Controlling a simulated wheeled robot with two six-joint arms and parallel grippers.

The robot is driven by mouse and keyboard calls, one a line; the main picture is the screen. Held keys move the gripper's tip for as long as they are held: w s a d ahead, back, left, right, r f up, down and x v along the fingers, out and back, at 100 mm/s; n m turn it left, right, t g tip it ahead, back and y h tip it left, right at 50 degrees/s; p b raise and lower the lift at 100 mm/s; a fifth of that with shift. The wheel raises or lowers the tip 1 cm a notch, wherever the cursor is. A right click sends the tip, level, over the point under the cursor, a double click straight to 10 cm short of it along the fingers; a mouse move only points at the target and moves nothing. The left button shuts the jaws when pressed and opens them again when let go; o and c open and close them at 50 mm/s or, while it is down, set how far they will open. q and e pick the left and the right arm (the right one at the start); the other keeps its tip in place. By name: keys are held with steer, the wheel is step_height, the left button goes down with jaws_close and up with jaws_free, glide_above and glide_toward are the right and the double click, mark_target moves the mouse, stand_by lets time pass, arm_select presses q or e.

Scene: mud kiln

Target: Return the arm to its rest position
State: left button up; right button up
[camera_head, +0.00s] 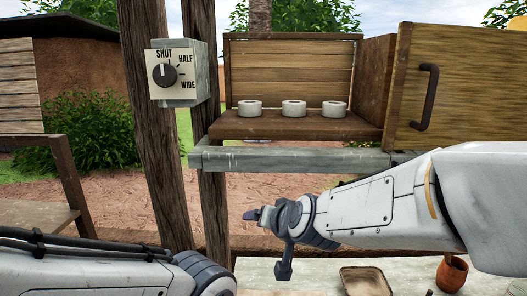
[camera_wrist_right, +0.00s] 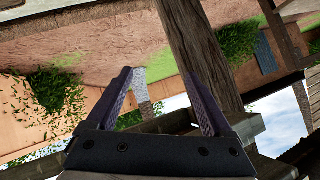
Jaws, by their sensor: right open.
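My right arm (camera_head: 365,212) reaches in from the right across the lower half of the head view. Its gripper (camera_head: 266,242) hangs in the air below and in front of the grey ledge, apart from everything. In the right wrist view the two fingers of this gripper (camera_wrist_right: 158,76) are spread with nothing between them. My left arm (camera_head: 95,272) lies low along the bottom left of the head view. Its gripper does not show.
A wooden box (camera_head: 290,126) holds three white rings, and its door (camera_head: 470,85) stands open at right. A dial (camera_head: 164,75) on a post points at SHUT. A tray (camera_head: 365,281) and brown jug (camera_head: 451,273) stand on the pale table (camera_head: 255,276) below my right arm.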

steer(key=s+d+f+n+g+h, duration=0.1)
steer(key=s+d+f+g+h, duration=0.3)
steer(key=s+d+f+g, duration=0.8)
steer(key=s+a+f+n+t+b, duration=0.1)
steer(key=s+a+f+n+b, duration=0.2)
steer(key=s, duration=0.4)
steer(key=s+a+f+n+b, duration=0.4)
steer(key=s+f+b, duration=0.2)
steer(key=s+b, duration=0.2)
steer(key=shift+s+a+f+t+y, duration=0.2)
steer(key=shift+a+f+t+y, duration=0.1)
steer(key=shift+t+y, duration=0.1)
